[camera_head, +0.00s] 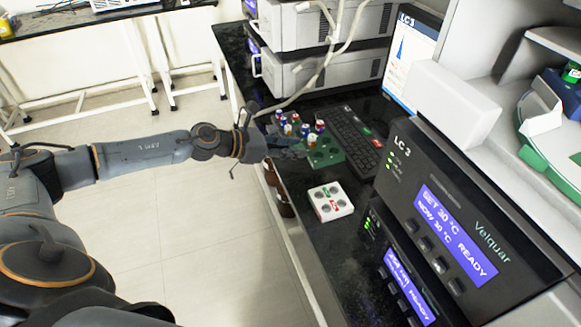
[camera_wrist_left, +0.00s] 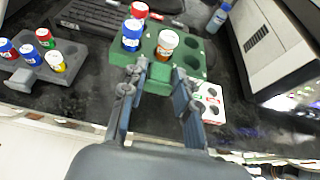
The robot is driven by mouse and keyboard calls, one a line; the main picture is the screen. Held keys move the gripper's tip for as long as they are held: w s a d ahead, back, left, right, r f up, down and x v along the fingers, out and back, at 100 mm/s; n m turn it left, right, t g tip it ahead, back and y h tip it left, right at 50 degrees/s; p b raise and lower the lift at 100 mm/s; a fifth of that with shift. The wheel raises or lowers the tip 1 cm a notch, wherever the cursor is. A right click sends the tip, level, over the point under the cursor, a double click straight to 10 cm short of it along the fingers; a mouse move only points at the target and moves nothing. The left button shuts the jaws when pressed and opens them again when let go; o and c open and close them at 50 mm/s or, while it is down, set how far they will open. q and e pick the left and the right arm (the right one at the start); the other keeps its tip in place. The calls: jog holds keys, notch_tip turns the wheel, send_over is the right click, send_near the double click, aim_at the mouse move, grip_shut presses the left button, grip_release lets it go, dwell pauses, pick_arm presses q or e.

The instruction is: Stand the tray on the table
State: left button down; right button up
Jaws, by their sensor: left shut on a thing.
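A green tray (camera_wrist_left: 153,80) with round holes shows in the left wrist view. It holds a blue vial (camera_wrist_left: 132,35), a red-capped vial (camera_wrist_left: 139,10) and an amber vial (camera_wrist_left: 167,44); holes on its right side are empty. My left gripper (camera_wrist_left: 158,72) is shut on the tray's near edge, one finger on each side. In the head view, the green tray (camera_head: 325,153) shows over the dark table (camera_head: 305,232), beside the keyboard, with my left gripper (camera_head: 262,142) at its left. I cannot tell whether its underside touches the table. My right gripper is not in view.
A grey rack (camera_wrist_left: 42,76) with several vials stands left of the green tray. A white tray (camera_head: 331,202) lies nearer on the table. A keyboard (camera_head: 355,135) and a monitor (camera_head: 412,50) are behind. LC 3 units (camera_head: 460,215) border the right side.

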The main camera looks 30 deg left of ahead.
pick_arm(q)
send_over(290, 167)
jog(key=f, duration=0.4)
jog(key=shift+s+d+f+b, duration=0.2)
jog(key=shift+s+d+b, duration=0.1)
jog(key=shift+s+b, duration=0.1)
jog(key=shift+w+a+f, duration=0.2)
jog(key=shift+w+f, duration=0.1)
jog(key=shift+f, duration=0.15)
notch_tip(290, 167, down, 3)
jog(key=shift+w+a+f, duration=0.1)
jog(key=shift+f, duration=0.05)
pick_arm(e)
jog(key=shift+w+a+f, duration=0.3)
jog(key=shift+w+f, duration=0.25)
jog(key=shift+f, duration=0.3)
pick_arm(q)
jog(key=shift+b, duration=0.3)
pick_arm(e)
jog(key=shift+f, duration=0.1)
pick_arm(q)
jog(key=c, duration=1.4)
grip_release()
jog(key=shift+f, duration=0.2)
jog(key=shift+c, duration=0.2)
jog(key=o, duration=0.4)
jog(key=shift+o, duration=0.2)
jog(key=shift+r, duration=0.1)
